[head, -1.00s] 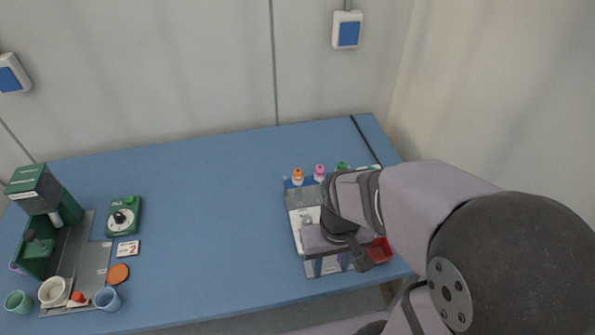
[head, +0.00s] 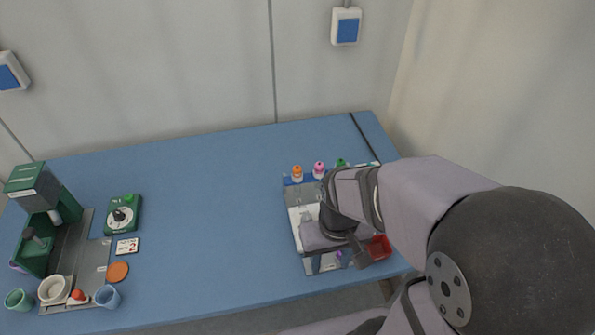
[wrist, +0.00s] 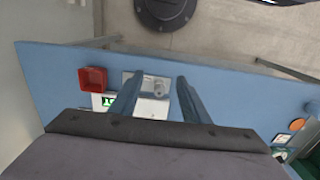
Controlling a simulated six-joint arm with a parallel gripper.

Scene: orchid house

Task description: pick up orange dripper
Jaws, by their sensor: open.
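The orange dripper (head: 297,174) is a small bottle with an orange top. It stands at the back left of a rack area on the right of the blue table, beside a pink-topped dripper (head: 318,170) and a green-topped one (head: 341,165). My gripper (head: 328,262) is over the front of this area, well nearer the table's front edge than the orange dripper. In the wrist view my gripper's two fingers (wrist: 157,88) are apart with nothing held between them. The orange dripper does not show in the wrist view.
A red box (head: 380,248) sits right of my gripper and also shows in the wrist view (wrist: 93,79). A green machine (head: 36,190), a dial box (head: 123,214), cups and an orange disc (head: 117,272) stand at the left. The middle of the blue table (head: 215,220) is clear.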

